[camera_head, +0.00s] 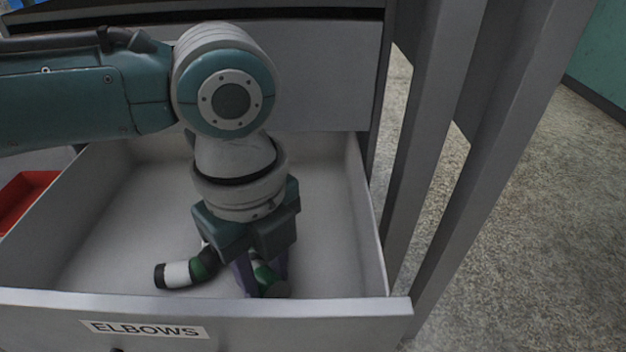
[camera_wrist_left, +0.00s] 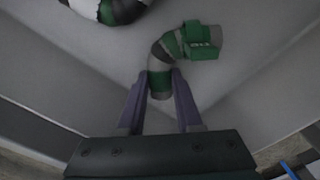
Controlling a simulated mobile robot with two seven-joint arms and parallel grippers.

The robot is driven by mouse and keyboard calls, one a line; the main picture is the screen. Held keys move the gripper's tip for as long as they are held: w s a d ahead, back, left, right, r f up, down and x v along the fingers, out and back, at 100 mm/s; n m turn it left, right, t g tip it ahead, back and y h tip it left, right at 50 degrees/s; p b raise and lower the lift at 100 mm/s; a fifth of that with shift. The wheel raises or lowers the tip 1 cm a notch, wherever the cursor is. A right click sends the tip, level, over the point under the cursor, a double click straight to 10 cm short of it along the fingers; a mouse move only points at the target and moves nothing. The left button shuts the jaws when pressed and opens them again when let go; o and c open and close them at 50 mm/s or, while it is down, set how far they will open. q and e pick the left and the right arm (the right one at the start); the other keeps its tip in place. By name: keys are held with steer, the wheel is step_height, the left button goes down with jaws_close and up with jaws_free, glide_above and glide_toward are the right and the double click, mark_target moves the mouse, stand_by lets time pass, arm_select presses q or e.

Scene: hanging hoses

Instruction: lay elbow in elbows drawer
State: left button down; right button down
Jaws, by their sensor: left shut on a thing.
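The drawer (camera_head: 335,310) is pulled open, and its front label reads ELBOWS. My left gripper (camera_head: 262,284) points down inside it, near the front wall. Its purple fingers are shut on a green and grey elbow (camera_head: 272,288), mostly hidden by the gripper in the head view. In the left wrist view this elbow (camera_wrist_left: 159,78) has one end between the fingertips and bends away to the right. I cannot tell whether it touches the drawer floor. A second elbow (camera_head: 180,274), white and green with a black end, lies on the floor to the left. My right gripper is not in view.
A closed drawer front (camera_head: 325,75) stands behind the open one. Grey upright posts (camera_head: 425,130) rise right of the drawer. A red bin (camera_head: 22,197) shows at the far left. The drawer floor is bare at its back and left.

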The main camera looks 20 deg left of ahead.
mark_target(263, 277)
arm_select(q)
steer(key=shift+f, duration=0.6)
steer(key=c, duration=0.6)
jaws_free()
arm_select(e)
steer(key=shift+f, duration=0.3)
arm_select(q)
steer(key=shift+r, duration=0.1)
step_height(263, 277, up, 12)
steer(key=p, duration=0.7)
steer(key=shift+a+r+p, duration=0.1)
steer(key=shift+r+p, duration=0.05)
steer(key=shift+p, duration=0.25)
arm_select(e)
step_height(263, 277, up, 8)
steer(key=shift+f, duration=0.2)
